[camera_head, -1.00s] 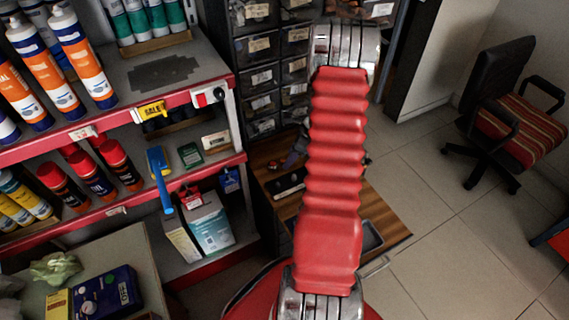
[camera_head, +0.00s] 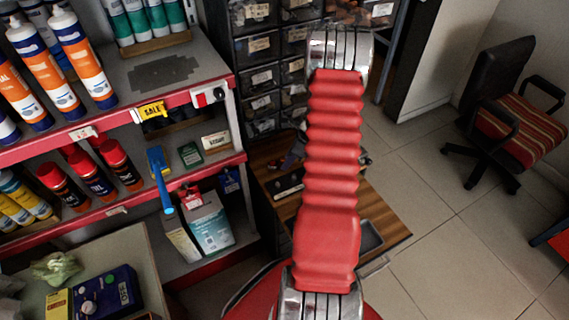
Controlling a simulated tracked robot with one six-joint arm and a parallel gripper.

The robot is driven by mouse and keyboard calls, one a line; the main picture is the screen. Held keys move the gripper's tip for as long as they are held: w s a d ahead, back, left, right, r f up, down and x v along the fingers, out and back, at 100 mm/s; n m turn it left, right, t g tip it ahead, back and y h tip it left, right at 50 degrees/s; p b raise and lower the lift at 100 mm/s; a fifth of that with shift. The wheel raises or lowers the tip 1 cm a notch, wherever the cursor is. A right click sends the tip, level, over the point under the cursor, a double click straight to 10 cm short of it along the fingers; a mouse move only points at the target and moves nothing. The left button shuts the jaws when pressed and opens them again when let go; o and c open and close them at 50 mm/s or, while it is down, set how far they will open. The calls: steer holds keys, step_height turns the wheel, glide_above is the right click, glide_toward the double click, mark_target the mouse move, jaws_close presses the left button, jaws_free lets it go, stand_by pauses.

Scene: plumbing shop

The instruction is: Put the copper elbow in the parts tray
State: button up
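My arm, covered in a red ribbed sleeve, stands in the middle of the view and hides much of the wooden table (camera_head: 390,215) behind it. My gripper is not in view. I cannot make out the copper elbow. A small dark tray with a pale rim (camera_head: 371,237) shows at the right of my arm on the table, partly hidden; I cannot tell whether it is the parts tray. To the left of my arm, a dark holder (camera_head: 288,186) and some small dark items (camera_head: 296,152) lie on the table.
A red-edged shelf (camera_head: 120,102) with tubes, cans and boxes stands at the left. Dark parts drawers (camera_head: 262,75) rise behind the table. A bench (camera_head: 120,245) with a blue box (camera_head: 108,292) is at lower left. An office chair (camera_head: 510,120) stands right, with clear tiled floor (camera_head: 440,235).

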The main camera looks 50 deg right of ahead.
steer(key=c, duration=0.8)
steer(key=shift+v, duration=0.75)
step_height(320, 180, up, 6)
steer(key=s+d, duration=0.3)
steer(key=s, duration=0.2)
steer(key=s+d, duration=0.3)
steer(key=s, duration=0.3)
steer(key=s+d, duration=0.3)
steer(key=s, duration=0.3)
steer(key=shift+s+f, duration=0.15)
steer(key=shift+f, duration=0.05)
